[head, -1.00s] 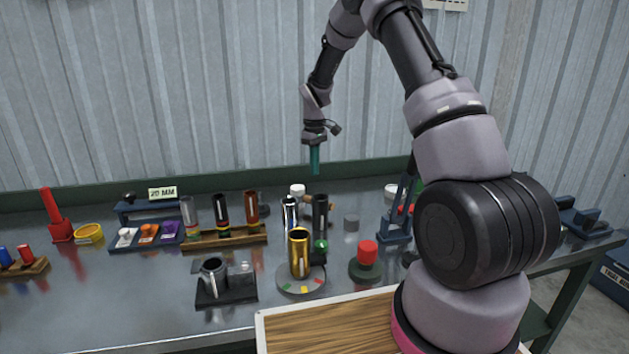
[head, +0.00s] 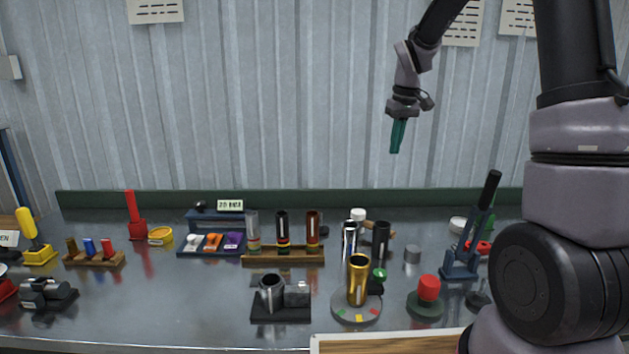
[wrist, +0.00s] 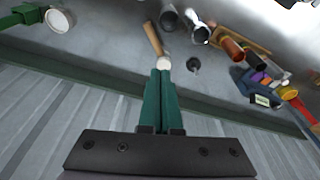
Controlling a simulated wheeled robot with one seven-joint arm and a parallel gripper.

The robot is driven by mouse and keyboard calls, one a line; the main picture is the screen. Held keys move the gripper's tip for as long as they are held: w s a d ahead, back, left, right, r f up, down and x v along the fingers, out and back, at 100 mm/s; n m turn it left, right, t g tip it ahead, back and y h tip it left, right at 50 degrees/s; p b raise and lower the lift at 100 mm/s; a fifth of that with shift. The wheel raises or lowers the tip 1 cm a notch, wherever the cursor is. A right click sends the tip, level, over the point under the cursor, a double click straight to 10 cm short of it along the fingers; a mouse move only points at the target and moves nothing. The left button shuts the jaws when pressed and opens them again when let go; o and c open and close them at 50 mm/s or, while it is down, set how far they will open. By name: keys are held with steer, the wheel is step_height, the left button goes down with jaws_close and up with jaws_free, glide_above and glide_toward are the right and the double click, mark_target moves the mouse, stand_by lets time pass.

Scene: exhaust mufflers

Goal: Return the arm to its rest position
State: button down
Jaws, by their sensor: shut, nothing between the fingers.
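My gripper (head: 397,138) hangs in the air above the back of the metal bench, in front of the corrugated wall. Its teal fingers point down, pressed together and empty. In the wrist view the shut fingers (wrist: 161,100) show at the middle, with a wooden-handled tool (wrist: 153,38) and a small white cap beyond their tips. My arm comes in from the right of the head view, bent and raised, and hides part of the bench's right side.
Below stand a gold cylinder (head: 358,280) on a round plate, a red button (head: 429,288), a black-handled lever (head: 474,235) and a wooden rack (head: 284,255) of tubes. A grey cup (head: 271,293) sits on a black block. The air around my gripper is clear.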

steer(key=s+d+r+m+t, duration=0.1)
steer(key=s+r+m+t, duration=0.15)
steer(key=s+r, duration=0.9)
steer(key=s+m+t+y, duration=0.1)
steer(key=s+m, duration=0.4)
steer(key=s, duration=1.1)
steer(key=shift+s+d+t, duration=0.15)
steer(key=shift+d+t, duration=0.05)
steer(key=shift+t, duration=0.55)
